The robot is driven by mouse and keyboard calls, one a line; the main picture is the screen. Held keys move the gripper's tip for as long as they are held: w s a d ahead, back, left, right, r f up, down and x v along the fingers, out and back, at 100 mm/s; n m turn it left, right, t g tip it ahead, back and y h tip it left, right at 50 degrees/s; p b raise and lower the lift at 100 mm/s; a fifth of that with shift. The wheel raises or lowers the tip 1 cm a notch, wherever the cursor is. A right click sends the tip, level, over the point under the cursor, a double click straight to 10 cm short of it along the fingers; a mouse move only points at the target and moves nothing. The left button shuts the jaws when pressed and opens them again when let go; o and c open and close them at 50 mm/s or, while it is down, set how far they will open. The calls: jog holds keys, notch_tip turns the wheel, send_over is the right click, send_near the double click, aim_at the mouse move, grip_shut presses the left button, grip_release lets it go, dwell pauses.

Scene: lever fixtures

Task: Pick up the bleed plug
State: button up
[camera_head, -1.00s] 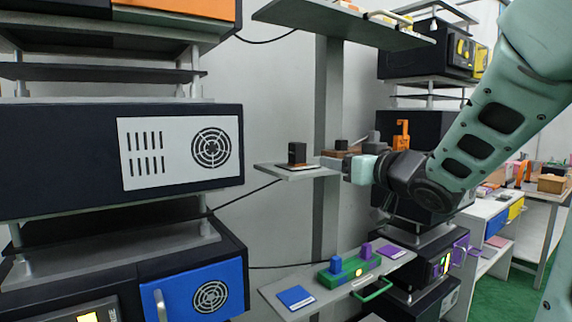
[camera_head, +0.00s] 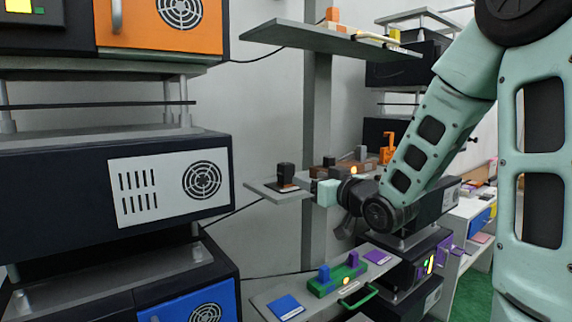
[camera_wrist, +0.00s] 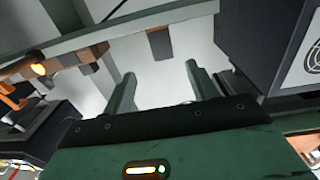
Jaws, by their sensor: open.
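No label shows which part is the bleed plug. One candidate is an upright black block (camera_head: 286,174) on a small grey shelf (camera_head: 262,189) in the head view. Others are a blue peg (camera_head: 324,273) and a purple peg (camera_head: 353,258) standing in a green block (camera_head: 338,280) on the lower shelf. My gripper (camera_wrist: 160,88) is open, its two fingers apart with nothing between them in the wrist view. In the head view it is just right of the black block, apart from it. A dark block (camera_wrist: 160,43) shows beyond the fingers.
A brown fixture with a lit lamp (camera_head: 354,170) and an orange handle (camera_head: 388,148) stand close to my wrist. A higher shelf (camera_head: 330,40) overhangs. Dark cabinets (camera_head: 100,190) fill the left. The lower shelf also bears a flat blue plate (camera_head: 286,307).

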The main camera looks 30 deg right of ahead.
aim_at(290, 170)
jog(key=w+p, duration=0.3)
jog(key=p, duration=0.5)
jog(key=shift+w+a+r+p, duration=0.1)
jog(key=shift+w+p, duration=0.2)
jog(key=shift+w, duration=0.05)
jog(key=shift+w+f+b, duration=0.2)
jog(key=shift+w+b, duration=0.1)
jog(key=shift+w, duration=0.75)
jog(key=shift+w+a+r+p, duration=0.15)
jog(key=shift+w+p, duration=0.1)
jog(key=shift+w, duration=1.15)
jog(key=shift+w+d+r+p, duration=0.1)
jog(key=shift+w+p, duration=0.15)
jog(key=shift+w, duration=1.1)
jog(key=c, duration=1.1)
